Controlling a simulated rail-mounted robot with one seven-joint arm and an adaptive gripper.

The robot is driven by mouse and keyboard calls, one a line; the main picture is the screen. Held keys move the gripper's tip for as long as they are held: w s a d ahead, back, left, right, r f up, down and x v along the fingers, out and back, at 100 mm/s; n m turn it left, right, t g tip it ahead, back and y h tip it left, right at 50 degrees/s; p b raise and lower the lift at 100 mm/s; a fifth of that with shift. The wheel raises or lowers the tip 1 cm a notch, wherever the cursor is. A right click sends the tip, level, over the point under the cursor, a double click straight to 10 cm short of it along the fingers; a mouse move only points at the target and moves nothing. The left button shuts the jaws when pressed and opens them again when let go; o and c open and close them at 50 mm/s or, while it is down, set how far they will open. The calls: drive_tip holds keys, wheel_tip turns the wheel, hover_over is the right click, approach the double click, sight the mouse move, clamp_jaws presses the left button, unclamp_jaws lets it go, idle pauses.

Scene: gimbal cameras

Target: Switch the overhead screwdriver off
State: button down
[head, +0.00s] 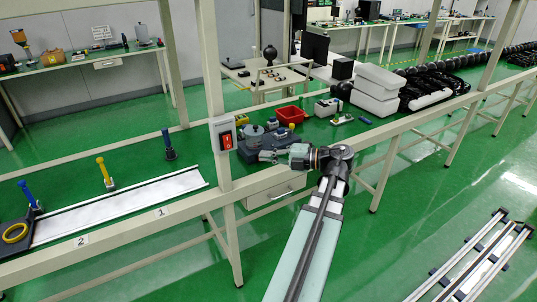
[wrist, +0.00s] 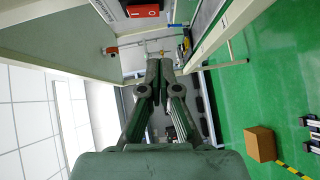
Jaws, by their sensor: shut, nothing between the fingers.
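A white switch box with a red rocker (head: 227,138) is fixed to the upright post above the bench in the head view. A red rectangular part on a pale mount (wrist: 143,11) at the top of the wrist view looks like this rocker. My gripper (head: 264,156) is to the right of the box and a little lower in the picture. In the wrist view my gripper (wrist: 158,66) is shut and empty, with its fingers together. I see no contact with the switch. I cannot make out the overhead screwdriver or the rocker's on/off position.
The pale post (head: 213,75) stands beside my gripper. Behind it on the bench are a grey device (head: 250,140) and a red bin (head: 291,115). Blue and yellow upright handles (head: 104,171) stand near a white strip (head: 120,205). A brown box (wrist: 260,144) is on the green floor.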

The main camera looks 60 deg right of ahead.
sight(230, 148)
drive_tip(key=d+p+x, duration=0.2)
drive_tip(key=x, duration=0.8)
drive_tip(key=shift+w+d+f, duration=0.2)
drive_tip(key=shift+w+d, duration=0.15)
drive_tip(key=shift+w+d+f+n+t+b, duration=0.3)
drive_tip(key=shift+w+n+t+b, duration=0.15)
drive_tip(key=shift+b, duration=0.75)
drive_tip(key=shift+r, duration=0.1)
drive_tip(key=shift+s+a, duration=0.1)
drive_tip(key=shift+s, duration=0.05)
